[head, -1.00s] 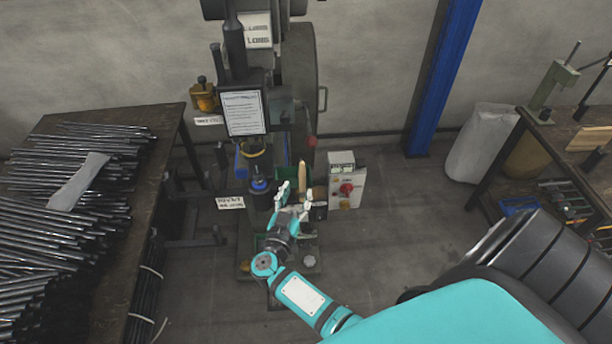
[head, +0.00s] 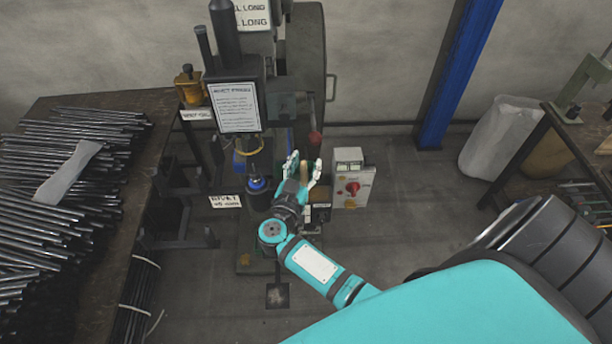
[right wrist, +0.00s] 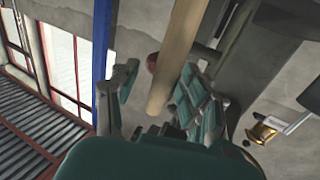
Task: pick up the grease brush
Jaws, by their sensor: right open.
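The grease brush shows as a light wooden handle (head: 304,173) standing up in front of the rivet press. In the right wrist view the handle (right wrist: 176,58) is a long pale wooden rod running between the fingers. My right gripper (head: 304,165) is open, with its fingers on either side of the handle. In the right wrist view the right gripper (right wrist: 158,92) shows a finger to each side of the handle; whether they touch it I cannot tell. The brush's lower end and bristles are hidden by my gripper. My left gripper is not in view.
The press (head: 235,65) with its posted sign rises behind the gripper. A control box with a red knob (head: 352,188) stands to the right. A table with metal rods (head: 75,160) is at left, a workbench (head: 565,140) at right.

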